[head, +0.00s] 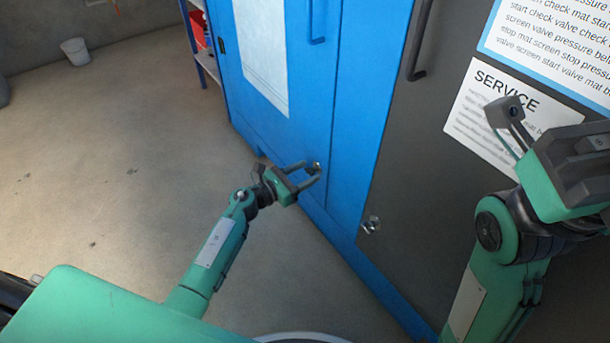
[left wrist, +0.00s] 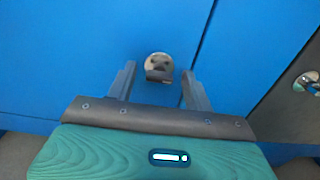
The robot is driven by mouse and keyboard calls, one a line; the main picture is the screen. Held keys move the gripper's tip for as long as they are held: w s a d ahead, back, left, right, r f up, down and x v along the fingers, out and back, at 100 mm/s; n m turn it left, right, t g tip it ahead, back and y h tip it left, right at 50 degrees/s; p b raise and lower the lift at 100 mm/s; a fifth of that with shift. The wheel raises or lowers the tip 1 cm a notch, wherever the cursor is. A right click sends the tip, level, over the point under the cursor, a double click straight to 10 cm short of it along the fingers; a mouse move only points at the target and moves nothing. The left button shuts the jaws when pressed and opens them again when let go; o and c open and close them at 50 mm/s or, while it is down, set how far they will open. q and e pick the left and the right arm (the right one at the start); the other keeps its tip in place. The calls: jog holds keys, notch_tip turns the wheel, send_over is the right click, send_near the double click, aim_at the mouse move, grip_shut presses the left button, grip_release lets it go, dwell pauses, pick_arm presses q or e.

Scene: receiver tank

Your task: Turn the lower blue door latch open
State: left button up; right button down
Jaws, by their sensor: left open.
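The lower latch (head: 316,166) is a small round metal piece low on the blue door (head: 290,120), near the door's right edge. In the left wrist view the latch (left wrist: 158,66) shows as a silver disc with a darker knob. My left gripper (head: 314,174) is open in front of it. In the left wrist view, the two fingers (left wrist: 157,85) stand on either side of the latch, with gaps to both; whether they touch the door is unclear. My right gripper (head: 520,125) is raised at the right, in front of the grey door, and its jaw gap is not clear.
A second metal latch (head: 371,225) sits low on the grey door (head: 415,170) to the right. A blue handle (head: 318,22) and a dark handle (head: 418,45) are higher up. A shelf (head: 206,60) stands left of the cabinet. The floor at left is clear, with a white bucket (head: 75,51) far back.

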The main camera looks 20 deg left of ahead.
pick_arm(q)
jog(key=shift+w+d, duration=0.15)
jog(key=shift+w, duration=0.05)
jog(key=c, duration=1)
